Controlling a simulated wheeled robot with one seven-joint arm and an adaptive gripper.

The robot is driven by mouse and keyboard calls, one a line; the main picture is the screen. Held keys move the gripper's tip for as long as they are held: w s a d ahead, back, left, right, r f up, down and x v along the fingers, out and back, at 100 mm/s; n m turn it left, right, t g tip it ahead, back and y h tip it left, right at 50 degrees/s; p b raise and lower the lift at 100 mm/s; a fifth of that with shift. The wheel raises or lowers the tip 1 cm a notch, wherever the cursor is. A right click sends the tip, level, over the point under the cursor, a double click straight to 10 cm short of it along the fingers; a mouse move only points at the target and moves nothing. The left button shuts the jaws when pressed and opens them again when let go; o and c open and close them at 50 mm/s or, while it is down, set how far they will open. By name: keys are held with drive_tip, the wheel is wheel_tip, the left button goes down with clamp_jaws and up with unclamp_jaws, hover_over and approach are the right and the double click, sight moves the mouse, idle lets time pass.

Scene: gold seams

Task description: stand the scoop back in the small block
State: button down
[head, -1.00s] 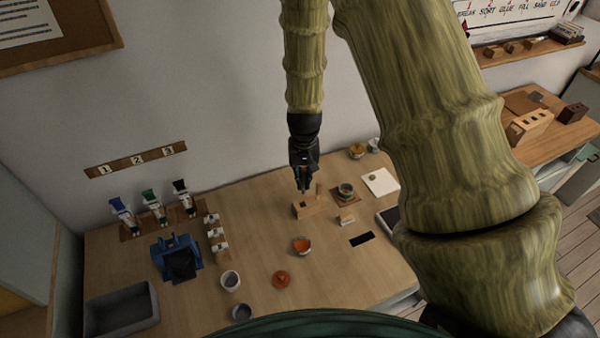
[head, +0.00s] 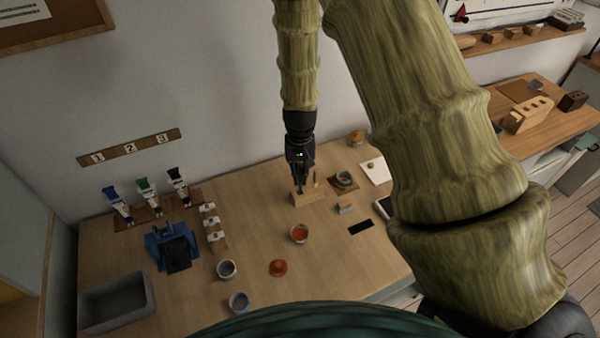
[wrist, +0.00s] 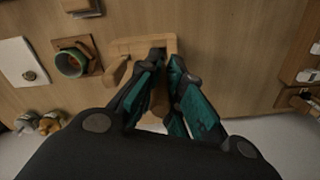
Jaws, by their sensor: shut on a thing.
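A small wooden block (head: 308,199) stands on the workbench under my gripper (head: 299,185). A light wooden piece sticks up at its right side. In the wrist view the block (wrist: 168,43) lies just beyond the fingertips, and my gripper (wrist: 163,72) partly covers it. The teal-padded fingers are shut on a slim brown thing, seemingly the scoop (wrist: 159,103), which shows between them. Most of the scoop is hidden by the fingers. I cannot tell whether its lower end is inside the block or just above it.
An orange-filled cup (head: 299,233) and an orange lid (head: 278,268) are in front. Grey cups, a blue stand (head: 172,248) and a grey tray are left.

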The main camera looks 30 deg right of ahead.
sight(300, 182)
drive_tip(key=shift+s+r, duration=0.1)
drive_tip(key=shift+s, duration=0.05)
drive_tip(key=shift+a, duration=0.1)
drive_tip(key=shift+f, duration=0.35)
drive_tip(key=shift+f+b, duration=0.9)
drive_tip(key=shift+f, duration=1.8)
idle(3.0)
drive_tip(key=c, duration=1.5)
unclamp_jaws()
drive_tip(key=shift+r, duration=0.1)
drive_tip(key=shift+r+p, duration=1.8)
drive_tip(key=shift+r, duration=0.65)
